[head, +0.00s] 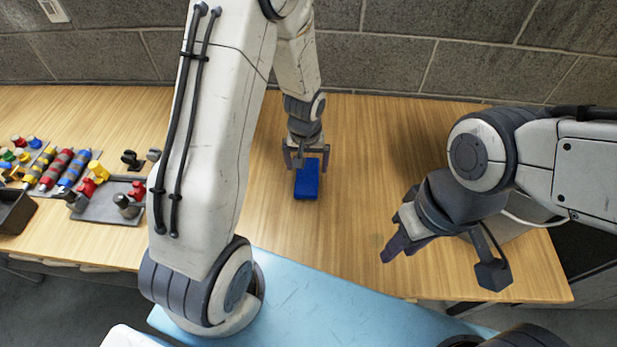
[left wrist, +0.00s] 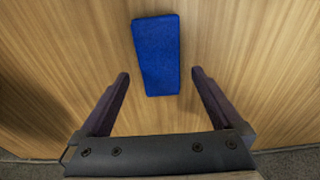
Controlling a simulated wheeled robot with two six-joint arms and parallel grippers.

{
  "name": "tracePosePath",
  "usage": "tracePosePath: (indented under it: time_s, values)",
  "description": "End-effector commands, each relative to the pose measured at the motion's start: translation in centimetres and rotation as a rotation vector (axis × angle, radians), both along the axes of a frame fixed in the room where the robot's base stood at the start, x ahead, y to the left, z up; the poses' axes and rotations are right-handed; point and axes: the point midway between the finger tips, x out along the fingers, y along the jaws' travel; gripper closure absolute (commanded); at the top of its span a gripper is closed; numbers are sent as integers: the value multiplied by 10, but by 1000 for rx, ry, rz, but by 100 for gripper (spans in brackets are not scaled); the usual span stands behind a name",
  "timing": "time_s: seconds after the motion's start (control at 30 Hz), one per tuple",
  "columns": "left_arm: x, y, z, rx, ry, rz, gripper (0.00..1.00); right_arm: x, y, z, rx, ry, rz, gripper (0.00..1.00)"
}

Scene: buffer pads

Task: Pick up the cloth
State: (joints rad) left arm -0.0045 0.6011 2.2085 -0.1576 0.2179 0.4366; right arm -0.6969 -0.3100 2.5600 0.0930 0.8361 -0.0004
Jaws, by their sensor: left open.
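The cloth (head: 307,182) is a blue, folded rectangular pad lying flat on the wooden table. My left gripper (head: 307,157) is open just behind and above one end of it in the head view. In the left wrist view the cloth (left wrist: 157,55) lies ahead of and roughly between the two spread fingers of the left gripper (left wrist: 159,80), with bare wood showing on both sides. Nothing is held there. My right gripper (head: 390,250) hangs over the right part of the table, away from the cloth; its fingers are seen from the side and their gap is unclear.
A grey tray (head: 105,208) with tools and coloured knobs stands at the left of the wooden table (head: 370,150). Striped cylinders (head: 62,170) and a dark bin (head: 14,212) are farther left. A block wall (head: 400,65) closes the back. Bare wood surrounds the cloth.

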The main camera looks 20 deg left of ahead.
Motion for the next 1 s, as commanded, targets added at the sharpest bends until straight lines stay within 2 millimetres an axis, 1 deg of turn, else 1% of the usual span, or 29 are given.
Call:
tracePosePath:
  time_s: [0.17, 0.27, 0.33, 0.47, 0.67, 0.7, 0.77, 0.8, 0.87, 0.9, 1.0]
  values:
    - [1, -1, -19, 0, 5, -1, 0, 0, 0, 2, 0, 0, 0, 64]
    - [3, -1, -36, 0, 5, -1, 0, 0, 0, 0, 0, 0, 0, 64]
    - [4, -1, -46, 0, 3, 0, 0, 0, 0, -4, 0, 0, 0, 64]
    - [6, 0, -53, 0, 1, 0, 0, 0, 0, -6, 0, 0, 0, 64]
    - [6, 0, -53, 0, 1, 0, 0, 0, 0, -5, 0, 0, 0, 64]
    - [6, 0, -53, 0, 1, 0, 8, 0, 0, -5, 0, 0, 0, 64]
    - [6, 0, -53, 0, 1, 0, 31, 0, 0, -5, 0, 0, 0, 64]
    - [6, 0, -53, 0, 1, 0, 46, 0, 0, -5, 0, 0, 0, 64]
    - [6, 0, -53, 0, 1, 0, 69, 0, 0, -5, 0, 0, 0, 64]
    - [6, 0, -53, 0, 1, 0, 83, 0, 0, -5, 0, 0, 0, 64]
    - [6, 0, -52, 0, 0, 0, 83, 0, 0, -5, 0, 0, 0, 64]
